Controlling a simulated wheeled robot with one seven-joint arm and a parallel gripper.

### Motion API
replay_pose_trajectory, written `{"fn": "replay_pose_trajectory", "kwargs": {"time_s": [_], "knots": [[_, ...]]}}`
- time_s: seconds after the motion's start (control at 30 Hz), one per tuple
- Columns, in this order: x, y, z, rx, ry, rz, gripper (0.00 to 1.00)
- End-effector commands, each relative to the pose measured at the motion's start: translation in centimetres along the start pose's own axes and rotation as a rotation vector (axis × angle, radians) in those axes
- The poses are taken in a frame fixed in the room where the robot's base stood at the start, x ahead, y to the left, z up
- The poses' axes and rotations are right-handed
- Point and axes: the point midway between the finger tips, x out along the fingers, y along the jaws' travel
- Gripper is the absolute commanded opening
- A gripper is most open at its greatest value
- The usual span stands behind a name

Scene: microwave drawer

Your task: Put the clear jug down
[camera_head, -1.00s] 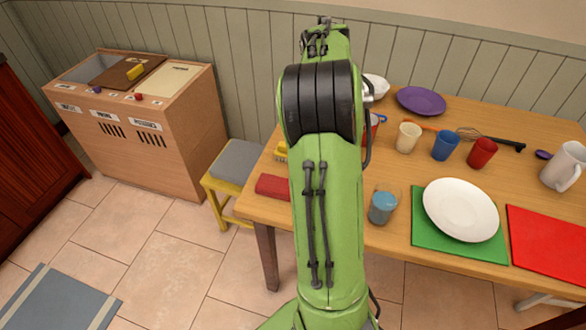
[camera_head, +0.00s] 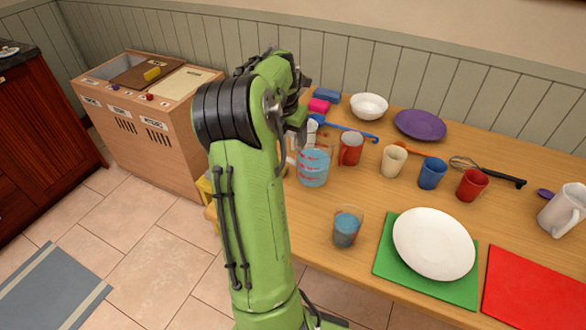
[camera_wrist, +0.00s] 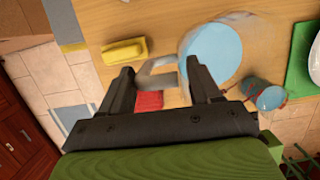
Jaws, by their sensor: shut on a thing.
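The clear jug (camera_head: 313,168) has red markings and holds blue liquid. It looks upright over the left part of the wooden table, behind a glass of blue liquid (camera_head: 346,229). In the wrist view, the jug (camera_wrist: 212,52) appears from above, with its handle between the fingers of my gripper (camera_wrist: 161,67). My gripper is shut on the handle. In the head view my arm partly hides the gripper and the jug's left side. I cannot tell whether the jug's base touches the table.
A red mug (camera_head: 351,150) stands close right of the jug. A yellow sponge (camera_wrist: 125,51) and a red item (camera_wrist: 149,101) lie near the handle. A white plate (camera_head: 433,243) on a green mat (camera_head: 386,265) is at the front. Bare tabletop (camera_head: 375,197) lies between glass and cups.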

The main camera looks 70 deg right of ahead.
Motion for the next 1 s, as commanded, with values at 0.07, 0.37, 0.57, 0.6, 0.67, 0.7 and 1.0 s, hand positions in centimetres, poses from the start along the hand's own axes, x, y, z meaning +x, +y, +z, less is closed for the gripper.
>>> {"fn": "replay_pose_trajectory", "kwargs": {"time_s": [0.07,0.37,0.57,0.6,0.67,0.7,1.0], "knots": [[1.1,0.0,-0.3,0.001,-0.002,0.000,0.00],[5.8,0.0,-1.5,0.000,-0.003,0.000,0.00],[5.6,0.0,-1.4,0.000,-0.005,0.002,0.00],[5.6,0.0,-1.5,0.000,-0.005,0.002,0.00],[5.8,0.1,-1.5,0.000,-0.005,0.002,0.00],[6.0,0.1,-1.6,0.000,-0.005,0.002,0.00],[5.9,0.1,-1.6,-0.001,-0.003,0.001,0.88]]}}
